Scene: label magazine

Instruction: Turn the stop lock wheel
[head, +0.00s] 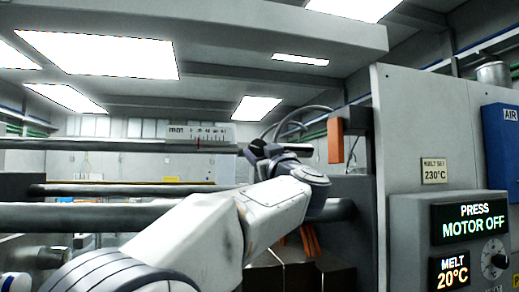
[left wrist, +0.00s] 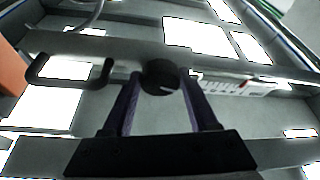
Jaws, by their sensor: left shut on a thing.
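The stop lock wheel (left wrist: 160,76) is a small round black knob with a short pale mark on its face, in the upper middle of the left wrist view. My left gripper (left wrist: 160,84) has one finger on each side of the wheel and is shut on it. In the head view my left gripper (head: 268,150) is at the middle, at the far end of my arm, and I cannot make out the wheel there. A white mm scale (head: 203,138) with a red pointer is just left of the gripper; it also shows in the left wrist view (left wrist: 240,87). My right gripper is not in view.
Thick dark horizontal bars (head: 110,215) run behind my left arm. An orange block (head: 336,140) hangs right of the gripper. A grey panel with a press display (head: 470,222) stands at the right. A black handle (left wrist: 70,60) is left of the wheel in the left wrist view.

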